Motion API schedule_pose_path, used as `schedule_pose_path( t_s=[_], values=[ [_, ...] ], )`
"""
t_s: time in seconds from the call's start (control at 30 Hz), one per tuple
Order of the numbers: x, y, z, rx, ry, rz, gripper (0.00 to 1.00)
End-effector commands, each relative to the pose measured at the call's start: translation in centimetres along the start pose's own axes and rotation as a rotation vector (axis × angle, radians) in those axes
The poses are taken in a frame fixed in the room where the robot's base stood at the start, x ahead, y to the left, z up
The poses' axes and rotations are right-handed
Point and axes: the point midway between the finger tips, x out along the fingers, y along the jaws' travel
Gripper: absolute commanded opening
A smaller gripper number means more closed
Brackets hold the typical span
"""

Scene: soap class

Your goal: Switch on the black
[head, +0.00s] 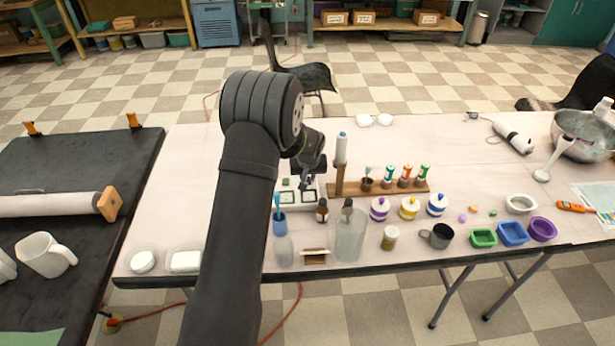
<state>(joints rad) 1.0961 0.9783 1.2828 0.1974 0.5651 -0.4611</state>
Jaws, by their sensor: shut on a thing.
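My gripper (307,184) is small in the head view, pointing down over a white panel (283,206) with dark-framed squares and a small green patch. The panel lies on the table left of the wooden rack. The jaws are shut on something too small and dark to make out. Whether the fingertips touch the panel cannot be told. My arm hides part of the table to the left. Which black thing the task means is not clear from this view.
A wooden rack (400,187) with small bottles stands right of my gripper. Striped jars, a grey mug (437,236) and coloured moulds are further right. The back middle is mostly clear.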

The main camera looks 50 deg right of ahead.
Motion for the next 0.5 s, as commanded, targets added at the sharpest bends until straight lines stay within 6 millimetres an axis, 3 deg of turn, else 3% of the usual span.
schedule_pose_path(
  t_s=[0.5],
  values=[
    [0.13,-0.06,-0.65,0.0,-0.207,0.003,0.0]
  ],
)
